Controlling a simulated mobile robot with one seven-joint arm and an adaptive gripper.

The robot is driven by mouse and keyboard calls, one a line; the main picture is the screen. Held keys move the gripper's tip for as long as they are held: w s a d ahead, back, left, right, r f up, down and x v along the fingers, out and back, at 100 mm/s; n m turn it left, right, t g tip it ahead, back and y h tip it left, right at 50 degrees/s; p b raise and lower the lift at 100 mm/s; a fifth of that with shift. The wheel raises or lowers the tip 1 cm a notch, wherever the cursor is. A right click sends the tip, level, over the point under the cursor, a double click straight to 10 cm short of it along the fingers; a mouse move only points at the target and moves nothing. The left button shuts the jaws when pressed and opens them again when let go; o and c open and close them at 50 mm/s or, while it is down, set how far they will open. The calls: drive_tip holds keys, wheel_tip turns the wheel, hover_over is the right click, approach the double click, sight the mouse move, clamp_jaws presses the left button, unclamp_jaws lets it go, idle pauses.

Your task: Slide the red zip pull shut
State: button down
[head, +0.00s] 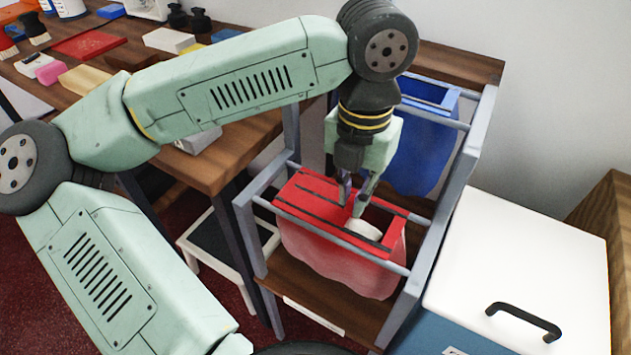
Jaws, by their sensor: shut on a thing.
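A red bag (340,262) hangs between the rails of a grey metal rack. Its flat red top (305,192) is closed on the left. On the right an opening shows, with a white thing (364,229) inside it. My gripper (356,206) points down at the bag's top, at the left end of this opening. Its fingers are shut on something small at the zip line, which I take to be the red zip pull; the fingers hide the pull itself.
A blue bag (422,150) hangs behind on the same rack (468,130). A white-lidded box (530,255) with a black handle stands close on the right. A wooden counter (235,160) with swatches and bottles lies left, partly behind my arm.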

drive_tip(key=s+d, duration=0.1)
drive_tip(key=s+d+b, duration=0.1)
drive_tip(key=d, duration=0.1)
drive_tip(key=s+d, duration=0.2)
drive_tip(key=shift+d, duration=0.25)
drive_tip(key=c, duration=1.7)
unclamp_jaws()
drive_tip(key=shift+s+d, duration=0.1)
drive_tip(key=shift+d, duration=0.05)
drive_tip(key=shift+o, duration=0.5)
drive_tip(key=shift+r, duration=0.3)
wheel_tip(320, 180, up, 12)
drive_tip(key=shift+f, duration=0.25)
